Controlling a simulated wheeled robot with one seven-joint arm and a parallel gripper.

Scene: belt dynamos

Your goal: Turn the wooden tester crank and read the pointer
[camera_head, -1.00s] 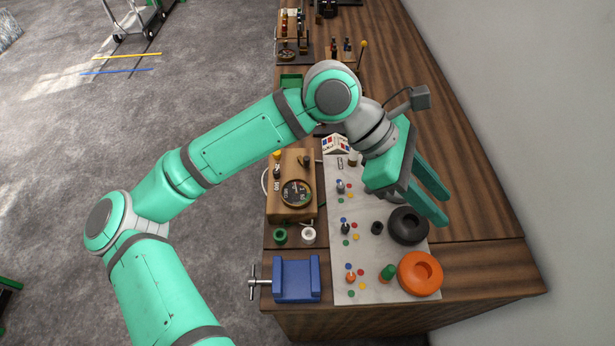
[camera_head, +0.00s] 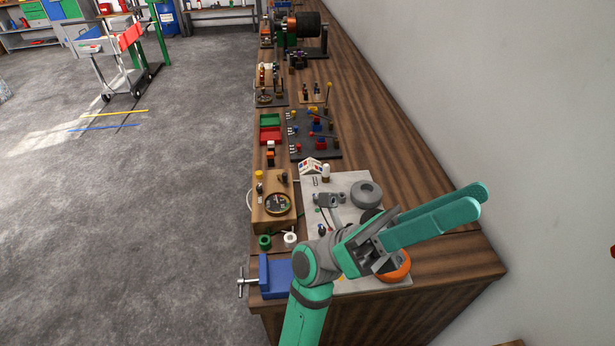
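The wooden tester (camera_head: 264,210) is a wood box at the left edge of the bench, with a round dark dial (camera_head: 277,204) in a brass-coloured rim. Knobs or posts stand on its top behind the dial. I cannot make out a crank or the pointer's reading at this size. My gripper (camera_head: 482,198) is right of the tester, above the bench's right side, with its fingers pointing right toward the wall. Its two green fingers look apart and hold nothing. My arm hides part of the grey mat and the parts on it.
A blue vise (camera_head: 275,278) sits at the near left corner. The grey mat (camera_head: 355,183) holds a grey ring (camera_head: 366,194) and a partly hidden orange ring (camera_head: 397,268). The wall is close on the right.

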